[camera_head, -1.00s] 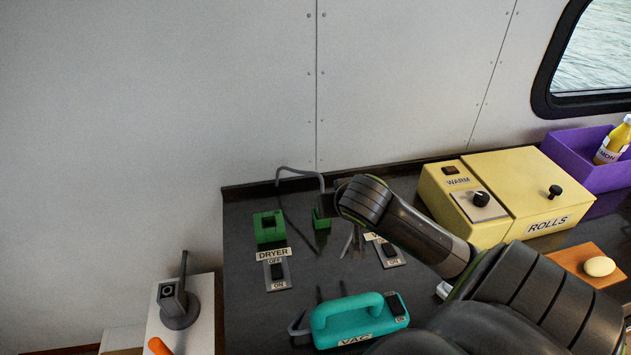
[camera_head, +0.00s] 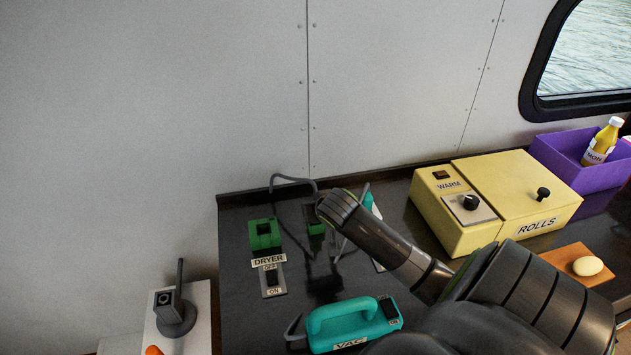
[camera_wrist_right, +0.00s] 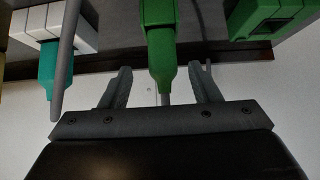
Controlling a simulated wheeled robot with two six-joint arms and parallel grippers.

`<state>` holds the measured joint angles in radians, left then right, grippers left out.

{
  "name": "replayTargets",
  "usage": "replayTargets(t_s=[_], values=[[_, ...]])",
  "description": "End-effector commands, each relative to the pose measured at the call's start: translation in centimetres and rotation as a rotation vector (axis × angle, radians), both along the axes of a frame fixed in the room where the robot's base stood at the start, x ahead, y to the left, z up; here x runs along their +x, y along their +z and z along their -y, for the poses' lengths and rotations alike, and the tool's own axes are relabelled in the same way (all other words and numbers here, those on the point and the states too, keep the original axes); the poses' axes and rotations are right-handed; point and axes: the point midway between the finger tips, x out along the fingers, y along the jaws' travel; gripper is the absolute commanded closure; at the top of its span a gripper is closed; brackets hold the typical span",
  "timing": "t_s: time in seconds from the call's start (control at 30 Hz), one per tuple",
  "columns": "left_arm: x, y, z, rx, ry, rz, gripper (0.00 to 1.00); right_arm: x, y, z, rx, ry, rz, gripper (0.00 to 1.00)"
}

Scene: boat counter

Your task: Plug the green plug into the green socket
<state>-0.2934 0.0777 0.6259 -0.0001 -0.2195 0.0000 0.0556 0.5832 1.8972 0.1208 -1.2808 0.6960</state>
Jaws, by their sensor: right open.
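The green socket (camera_head: 265,233) is a square green block at the back left of the dark counter, above the DRYER switch. The green plug (camera_head: 316,228) stands to its right, partly behind my right wrist, with a grey cable nearby. In the right wrist view, the plug (camera_wrist_right: 160,55) lies between the two spread fingers of my right gripper (camera_wrist_right: 162,70), with visible gaps on both sides. The green socket (camera_wrist_right: 268,18) also shows there at upper right. My right gripper is open; its fingers are largely hidden in the head view. My left gripper is not in view.
A teal VAC appliance (camera_head: 355,322) sits at the front. A teal plug (camera_wrist_right: 47,75) enters a white block (camera_wrist_right: 60,22) beside my gripper. A yellow ROLLS warmer (camera_head: 510,190) and purple bin (camera_head: 590,175) stand right. A DRYER switch (camera_head: 272,280) lies before the socket.

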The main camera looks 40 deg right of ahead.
Motion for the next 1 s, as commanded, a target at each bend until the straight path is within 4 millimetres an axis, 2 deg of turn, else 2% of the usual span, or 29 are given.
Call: replayTargets(t_s=[0.17,0.53,0.87,0.9,1.0], values=[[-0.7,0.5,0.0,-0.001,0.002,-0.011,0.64,0.6,-0.6,0.2,0.002,-0.001,-0.001,0.44],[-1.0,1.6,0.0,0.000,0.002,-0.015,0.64,3.0,-3.5,1.2,0.000,-0.001,-0.002,0.44],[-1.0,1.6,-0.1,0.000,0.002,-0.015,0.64,3.3,-3.9,1.4,0.000,0.000,0.000,0.44],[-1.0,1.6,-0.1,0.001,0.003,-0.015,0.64,3.3,-3.9,1.4,0.000,0.000,0.000,0.45],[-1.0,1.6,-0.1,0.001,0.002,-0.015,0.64,3.3,-3.9,1.4,0.000,0.000,0.000,0.58]])
